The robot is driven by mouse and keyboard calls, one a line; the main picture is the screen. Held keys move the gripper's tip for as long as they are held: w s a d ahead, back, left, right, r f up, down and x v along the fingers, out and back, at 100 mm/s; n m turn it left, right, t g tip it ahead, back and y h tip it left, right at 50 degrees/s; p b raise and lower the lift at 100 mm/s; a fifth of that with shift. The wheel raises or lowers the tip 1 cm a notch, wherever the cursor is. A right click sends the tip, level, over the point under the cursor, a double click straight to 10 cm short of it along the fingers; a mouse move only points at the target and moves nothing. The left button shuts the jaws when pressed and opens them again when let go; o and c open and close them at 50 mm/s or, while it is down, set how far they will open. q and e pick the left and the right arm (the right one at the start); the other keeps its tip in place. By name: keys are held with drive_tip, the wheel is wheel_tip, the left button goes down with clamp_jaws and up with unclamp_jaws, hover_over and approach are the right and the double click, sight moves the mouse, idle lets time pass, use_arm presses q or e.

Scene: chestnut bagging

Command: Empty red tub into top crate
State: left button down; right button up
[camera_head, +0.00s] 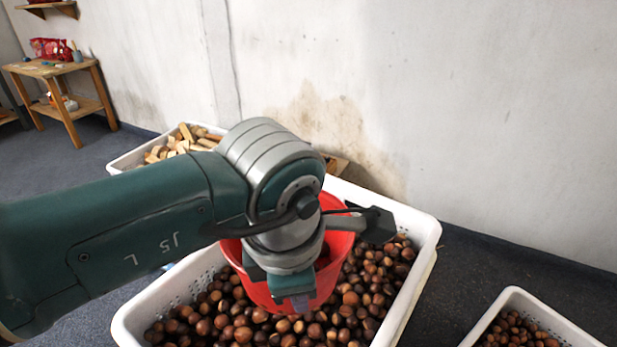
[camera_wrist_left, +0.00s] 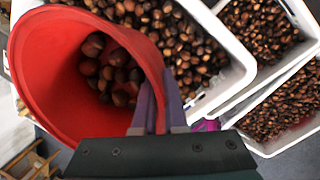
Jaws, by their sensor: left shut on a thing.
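The red tub (camera_head: 261,294) is in the middle of the head view, over the white top crate (camera_head: 424,232), which holds many brown chestnuts (camera_head: 362,291). My left gripper (camera_head: 299,300) is shut on the tub's rim, and its arm covers much of the tub. In the left wrist view the gripper's fingers (camera_wrist_left: 160,108) pinch the wall of the tub (camera_wrist_left: 50,75), and several chestnuts (camera_wrist_left: 113,72) lie inside it. The tub looks near upright; I cannot tell whether its base touches the chestnuts below. My right gripper is not in view.
Another white crate of chestnuts (camera_head: 515,296) stands at the lower right. A white crate of wood pieces (camera_head: 128,160) is behind my arm. A wooden table (camera_head: 72,107) stands far left. A wall (camera_head: 480,110) closes off the back; dark floor shows between crates.

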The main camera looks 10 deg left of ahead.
use_arm(q)
wheel_tip(320, 180, down, 4)
drive_tip(key=d+n+t+h+b, duration=0.2)
drive_tip(key=t+h+b, duration=0.1)
drive_tip(key=h+b, duration=0.25)
drive_tip(key=s+a+n+t+h+b, duration=0.2)
drive_tip(key=a+t+h+b, duration=0.4)
drive_tip(key=b, duration=3.2)
drive_tip(key=shift+s+a+t+h, duration=0.15)
drive_tip(key=shift+s+t+h, duration=0.6)
drive_tip(key=shift+h, duration=2.5)
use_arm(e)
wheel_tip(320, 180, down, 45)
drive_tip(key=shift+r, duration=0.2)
use_arm(q)
drive_tip(key=shift+w+t, duration=0.25)
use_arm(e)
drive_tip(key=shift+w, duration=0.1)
